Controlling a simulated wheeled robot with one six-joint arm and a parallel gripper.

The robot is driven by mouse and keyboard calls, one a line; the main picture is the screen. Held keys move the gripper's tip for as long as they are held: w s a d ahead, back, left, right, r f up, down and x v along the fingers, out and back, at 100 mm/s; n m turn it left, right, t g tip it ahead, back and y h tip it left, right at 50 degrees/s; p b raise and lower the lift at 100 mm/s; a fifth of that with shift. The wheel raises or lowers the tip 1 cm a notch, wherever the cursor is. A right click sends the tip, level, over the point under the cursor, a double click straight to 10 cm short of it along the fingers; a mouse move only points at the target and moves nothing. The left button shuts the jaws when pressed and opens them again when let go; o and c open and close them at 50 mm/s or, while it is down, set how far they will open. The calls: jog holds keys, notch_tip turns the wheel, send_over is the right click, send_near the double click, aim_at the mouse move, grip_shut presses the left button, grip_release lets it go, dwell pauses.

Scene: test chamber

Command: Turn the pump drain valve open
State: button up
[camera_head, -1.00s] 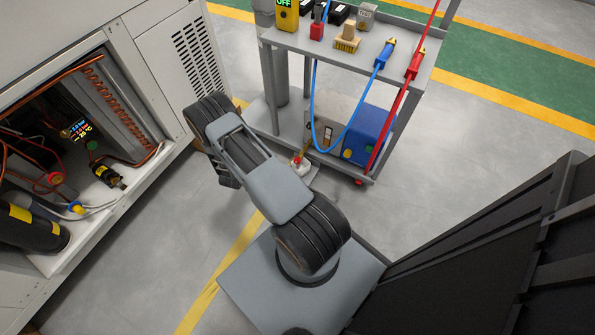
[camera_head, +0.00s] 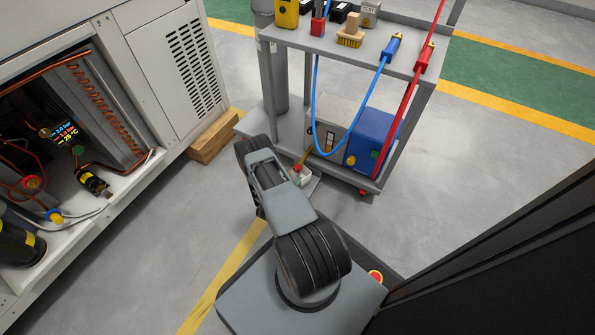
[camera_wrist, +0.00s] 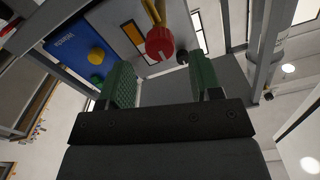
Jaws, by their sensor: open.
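A red knob with a pale mark (camera_wrist: 160,43) sits at the end of a brass-coloured pipe on the pump, in the wrist view. The same red knob (camera_head: 297,168) shows in the head view low on the cart, above a small white container (camera_head: 304,175). The pump has a blue housing (camera_wrist: 75,45) with a yellow knob (camera_wrist: 96,55). My gripper (camera_wrist: 161,72) is open and empty, its green pads either side of the line to the red knob. The knob appears just beyond the fingertips; contact cannot be told. My arm hides the gripper in the head view.
The cart's top shelf (camera_head: 320,40) carries tools and a brush (camera_head: 350,38). Blue (camera_head: 334,150) and red (camera_head: 400,110) hoses hang down its front. An open cabinet (camera_head: 110,165) stands left, with a wooden block (camera_head: 213,137) beside it.

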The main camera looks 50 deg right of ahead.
aim_at(296, 170)
jog(key=shift+b+x, duration=0.7)
jog(key=shift+x, duration=1.95)
jog(key=shift+c, duration=0.2)
